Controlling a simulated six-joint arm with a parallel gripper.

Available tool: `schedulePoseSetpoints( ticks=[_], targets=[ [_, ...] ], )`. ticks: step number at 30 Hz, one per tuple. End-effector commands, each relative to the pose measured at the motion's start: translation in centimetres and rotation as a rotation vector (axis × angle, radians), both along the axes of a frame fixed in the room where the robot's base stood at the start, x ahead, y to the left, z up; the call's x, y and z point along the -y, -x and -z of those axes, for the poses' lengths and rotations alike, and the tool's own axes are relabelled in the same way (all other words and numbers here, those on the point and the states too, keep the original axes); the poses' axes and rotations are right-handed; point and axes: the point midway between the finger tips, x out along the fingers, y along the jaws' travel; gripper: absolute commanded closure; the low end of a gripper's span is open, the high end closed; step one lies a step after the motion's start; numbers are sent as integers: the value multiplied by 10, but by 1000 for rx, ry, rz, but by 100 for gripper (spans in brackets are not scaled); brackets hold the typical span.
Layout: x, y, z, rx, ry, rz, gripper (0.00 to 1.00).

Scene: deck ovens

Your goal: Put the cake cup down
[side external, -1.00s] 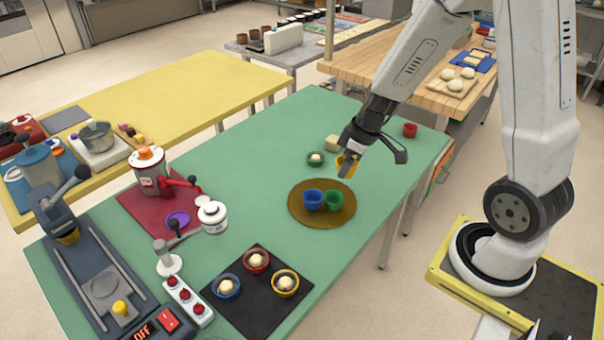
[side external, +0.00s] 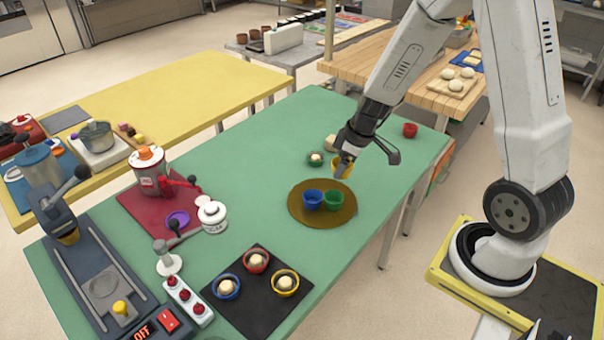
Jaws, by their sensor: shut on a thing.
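My gripper (side external: 345,160) is shut on a yellow cake cup (side external: 342,169), partly hidden behind the fingers. The cup is at the far right edge of a round brown tray (side external: 297,205) on the green table; I cannot tell whether it touches anything below. A blue cup (side external: 312,199) and a green cup (side external: 334,201) stand side by side on the tray, in front of the held cup.
A red cup (side external: 410,130) stands at the far right. A black mat (side external: 258,311) with several filled cups lies in front.

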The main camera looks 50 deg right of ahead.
Motion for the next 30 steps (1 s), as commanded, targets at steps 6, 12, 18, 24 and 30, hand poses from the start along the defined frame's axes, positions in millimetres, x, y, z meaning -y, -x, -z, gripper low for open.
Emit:
schedulePoseSetpoints(
  ticks=[6, 12, 18, 24, 30],
  targets=[
    [6, -29, 14, -1, 0, -1, 81],
    [11, -52, 29, -3, -1, -1, 81],
    [14, -68, 49, -2, 0, -1, 81],
    [17, -82, 67, -1, -1, 0, 81],
    [19, -88, 74, 0, 0, 0, 81]
  ],
)
